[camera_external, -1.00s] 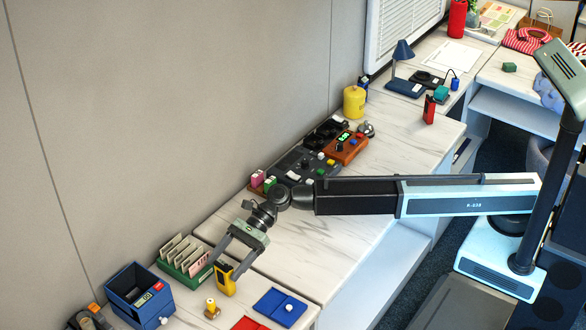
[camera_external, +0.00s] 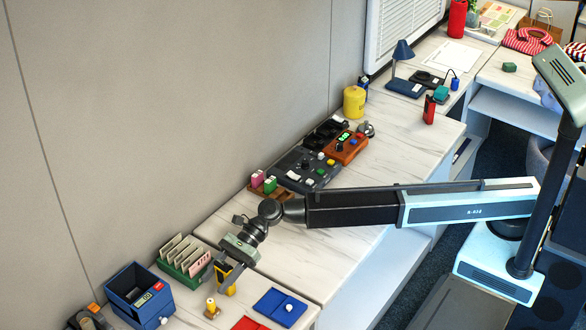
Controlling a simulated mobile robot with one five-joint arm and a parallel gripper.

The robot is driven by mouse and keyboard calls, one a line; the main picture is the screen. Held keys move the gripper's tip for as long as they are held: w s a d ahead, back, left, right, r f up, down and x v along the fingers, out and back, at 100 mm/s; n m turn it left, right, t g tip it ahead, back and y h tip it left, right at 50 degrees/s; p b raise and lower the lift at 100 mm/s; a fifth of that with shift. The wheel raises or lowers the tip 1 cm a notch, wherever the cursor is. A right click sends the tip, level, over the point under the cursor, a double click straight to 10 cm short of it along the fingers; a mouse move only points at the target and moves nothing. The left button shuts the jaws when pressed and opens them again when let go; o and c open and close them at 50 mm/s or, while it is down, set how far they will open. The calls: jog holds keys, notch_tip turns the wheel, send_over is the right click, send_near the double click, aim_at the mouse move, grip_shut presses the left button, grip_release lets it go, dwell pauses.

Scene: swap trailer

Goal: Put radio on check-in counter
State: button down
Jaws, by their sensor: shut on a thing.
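The radio (camera_external: 230,288) is a small yellow handset with a dark top. It stands upright on the marble-topped surface at the lower left, beside the green card rack. My gripper (camera_external: 225,277) is shut on it from above and hides its upper part. I cannot tell whether the radio still touches the surface. The pictures do not label which section is the check-in counter; a marble-topped counter section (camera_external: 330,215) runs up and right from my gripper, past a seam.
Close by are a green card rack (camera_external: 178,265), a blue bin (camera_external: 125,300), a yellow-topped stamp (camera_external: 211,308), a blue pad (camera_external: 268,308) and a red pad (camera_external: 247,325). A dark control panel (camera_external: 298,170) lines the wall. The counter's middle is mostly clear.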

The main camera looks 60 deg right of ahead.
jog(key=shift+r, duration=0.15)
jog(key=shift+r+p, duration=0.35)
jog(key=shift+p, duration=0.15)
jog(key=s+d+r+p, duration=0.4)
jog(key=s+d, duration=0.7)
jog(key=shift+d, duration=0.4)
notch_tip(320, 180, up, 12)
jog(key=p, duration=1.2)
jog(key=shift+r, duration=0.2)
